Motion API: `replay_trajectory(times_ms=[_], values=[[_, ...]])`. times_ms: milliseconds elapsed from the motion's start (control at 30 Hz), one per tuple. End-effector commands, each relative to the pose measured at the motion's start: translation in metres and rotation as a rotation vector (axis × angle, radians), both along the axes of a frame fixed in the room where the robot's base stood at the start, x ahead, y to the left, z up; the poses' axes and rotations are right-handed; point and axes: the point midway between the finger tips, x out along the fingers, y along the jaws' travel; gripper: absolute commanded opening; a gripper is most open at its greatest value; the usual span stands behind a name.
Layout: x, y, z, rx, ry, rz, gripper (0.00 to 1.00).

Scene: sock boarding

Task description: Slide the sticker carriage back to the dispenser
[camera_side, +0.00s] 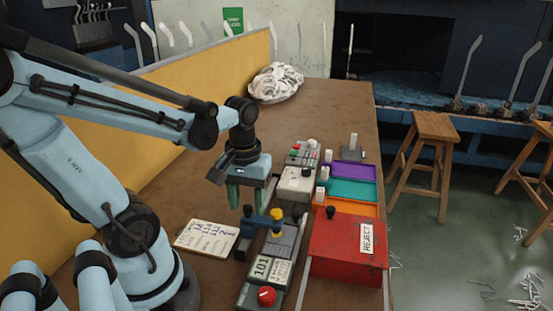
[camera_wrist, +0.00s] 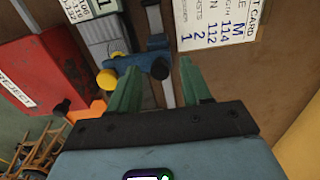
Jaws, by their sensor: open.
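A dark blue piece with a crossbar and dark knobs, which looks like the sticker carriage (camera_side: 258,221), sits on a narrow rail beside a grey unit. It also shows in the wrist view (camera_wrist: 138,61), beside a yellow knob (camera_wrist: 106,78). My gripper (camera_side: 246,207) is open and empty above the carriage, its green fingers pointing down. In the wrist view my fingers (camera_wrist: 160,66) straddle the carriage's dark end knob, though I cannot tell whether they touch it. A white box with a black knob, possibly the dispenser (camera_side: 295,185), stands farther back; its identity is unclear.
A red reject box (camera_side: 345,262) stands to the right, with purple, teal (camera_side: 352,190) and orange trays behind it. A written card (camera_side: 206,238) lies left of the rail. White socks (camera_side: 275,82) lie at the back.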

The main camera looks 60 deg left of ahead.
Motion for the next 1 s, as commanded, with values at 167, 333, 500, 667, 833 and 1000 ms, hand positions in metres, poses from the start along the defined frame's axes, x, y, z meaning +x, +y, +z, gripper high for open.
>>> replay_trajectory(times_ms=[167, 333, 500, 667, 833, 1000], values=[[0.0, 0.0, 0.0, 0.0, 0.0, 0.0, 0.27], [0.0, 0.0, 0.0, 0.0, 0.0, 0.0, 0.01], [0.0, 0.0, 0.0, 0.0, 0.0, 0.0, 0.0], [0.0, 0.001, 0.0, 0.001, 0.001, 0.0, 0.0], [0.006, 0.006, 0.0, 0.001, 0.001, 0.002, 0.0], [0.021, 0.021, 0.0, 0.001, 0.001, 0.003, 0.0]])
